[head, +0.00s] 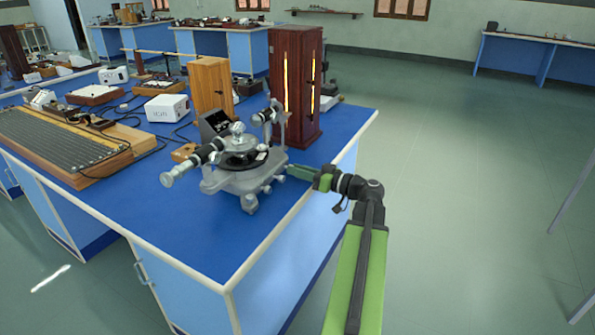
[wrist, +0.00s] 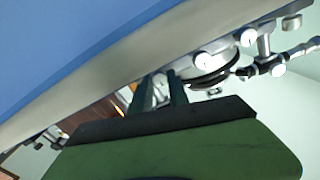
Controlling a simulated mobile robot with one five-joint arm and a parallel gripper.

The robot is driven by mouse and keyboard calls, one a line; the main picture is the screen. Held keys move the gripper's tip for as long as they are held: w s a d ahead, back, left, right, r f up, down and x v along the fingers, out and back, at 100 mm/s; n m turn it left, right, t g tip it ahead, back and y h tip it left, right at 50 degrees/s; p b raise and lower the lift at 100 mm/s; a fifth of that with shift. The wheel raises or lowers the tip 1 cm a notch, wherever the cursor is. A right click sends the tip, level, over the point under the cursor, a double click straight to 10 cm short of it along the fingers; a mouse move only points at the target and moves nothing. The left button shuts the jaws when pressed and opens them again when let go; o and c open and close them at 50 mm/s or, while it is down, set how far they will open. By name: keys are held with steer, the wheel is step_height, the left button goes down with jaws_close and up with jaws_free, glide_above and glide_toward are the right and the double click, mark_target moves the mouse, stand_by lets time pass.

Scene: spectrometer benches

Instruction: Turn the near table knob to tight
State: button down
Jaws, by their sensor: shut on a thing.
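The grey metal spectrometer (head: 240,165) stands on the blue bench near its right edge, with a dark round table in its middle and telescope tubes to either side. My gripper (head: 291,172) reaches in from the right, its tips at the right side of the spectrometer's base. In the wrist view, the two dark fingers of my gripper (wrist: 163,77) are close together against the spectrometer's silver parts (wrist: 207,60). The gripper is shut on a small part there, apparently the near table knob. The fingers mostly hide that knob, and its turn position cannot be read.
A lighter wooden box (head: 211,87), a white box (head: 167,108) and a wooden grooved board (head: 60,140) are to the left. The floor (head: 450,180) to the right is clear.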

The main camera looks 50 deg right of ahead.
steer(key=shift+m, duration=0.3)
steer(key=m, duration=0.3)
steer(key=shift+m, duration=0.4)
steer(key=m, duration=0.4)
steer(key=shift+m, duration=0.3)
steer(key=m, duration=0.4)
steer(key=shift+m, duration=2.5)
steer(key=c, duration=1.3)
jaws_free()
steer(key=shift+o, duration=0.2)
steer(key=shift+f, duration=0.1)
